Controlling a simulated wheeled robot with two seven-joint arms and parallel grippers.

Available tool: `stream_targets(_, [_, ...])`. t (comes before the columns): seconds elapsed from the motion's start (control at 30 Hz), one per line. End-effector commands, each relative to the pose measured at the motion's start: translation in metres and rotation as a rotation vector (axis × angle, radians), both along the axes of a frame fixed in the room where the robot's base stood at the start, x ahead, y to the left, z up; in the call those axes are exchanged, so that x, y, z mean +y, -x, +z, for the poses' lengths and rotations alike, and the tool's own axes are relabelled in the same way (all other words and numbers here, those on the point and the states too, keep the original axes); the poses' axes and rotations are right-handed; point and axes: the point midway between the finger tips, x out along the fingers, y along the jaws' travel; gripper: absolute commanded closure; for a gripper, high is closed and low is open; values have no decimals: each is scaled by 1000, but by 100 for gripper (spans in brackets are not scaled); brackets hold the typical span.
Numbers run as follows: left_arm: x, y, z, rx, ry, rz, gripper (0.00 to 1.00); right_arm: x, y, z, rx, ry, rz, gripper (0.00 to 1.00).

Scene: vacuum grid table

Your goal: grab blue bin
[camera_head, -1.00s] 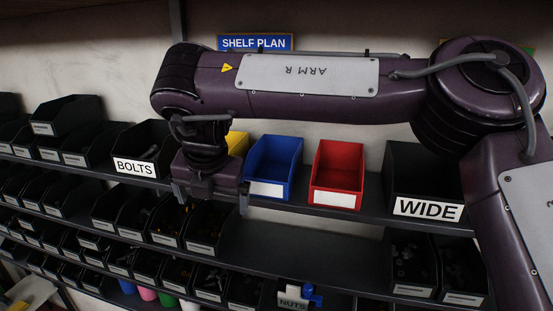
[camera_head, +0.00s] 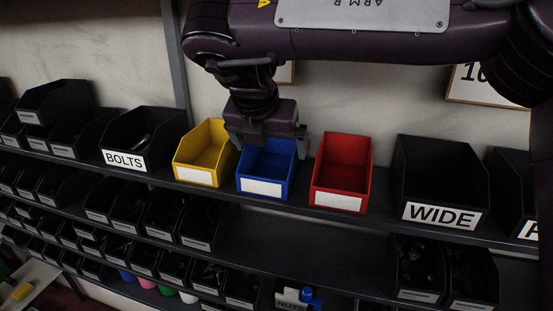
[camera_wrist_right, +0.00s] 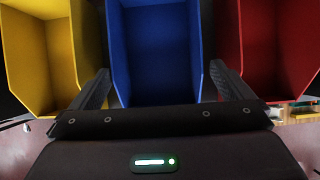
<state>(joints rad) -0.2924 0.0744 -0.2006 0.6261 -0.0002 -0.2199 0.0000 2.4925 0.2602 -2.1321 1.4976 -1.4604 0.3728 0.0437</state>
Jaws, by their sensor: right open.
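The blue bin (camera_head: 266,172) stands on the upper shelf between the yellow bin and the red bin, with a blank white label on its front. My right gripper (camera_head: 268,146) is over the blue bin's upper rear part and hides some of it. In the right wrist view the blue bin (camera_wrist_right: 155,50) fills the middle, and the open fingers of my right gripper (camera_wrist_right: 160,85) lie one on each side of it. I cannot tell whether they touch its walls. My left gripper is not in view.
The yellow bin (camera_head: 205,153) is close on the left and the red bin (camera_head: 342,172) on the right. Black bins marked BOLTS (camera_head: 140,140) and WIDE (camera_head: 440,185) stand farther out. Lower shelves hold several black bins. A bare shelf stretch (camera_head: 290,245) lies below.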

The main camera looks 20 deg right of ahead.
Motion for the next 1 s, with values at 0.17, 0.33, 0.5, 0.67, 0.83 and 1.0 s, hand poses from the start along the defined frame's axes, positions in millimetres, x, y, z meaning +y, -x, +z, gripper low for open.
stream_targets(0.17, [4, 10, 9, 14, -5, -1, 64, -5, -9, -13, 3, -2, 0, 0])
stream_targets(0.33, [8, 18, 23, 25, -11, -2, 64, -12, -22, -29, 5, -3, -1, 0])
stream_targets(0.5, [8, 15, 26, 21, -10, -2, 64, -16, -29, -46, 1, -3, -1, 0])
stream_targets(0.67, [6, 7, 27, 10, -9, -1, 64, -17, -31, -49, -2, -1, 0, 0])
stream_targets(0.83, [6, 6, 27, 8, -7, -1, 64, -17, -31, -49, -2, -1, 0, 5])
stream_targets(1.0, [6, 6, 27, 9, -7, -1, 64, -17, -31, -49, -2, -1, 0, 28])
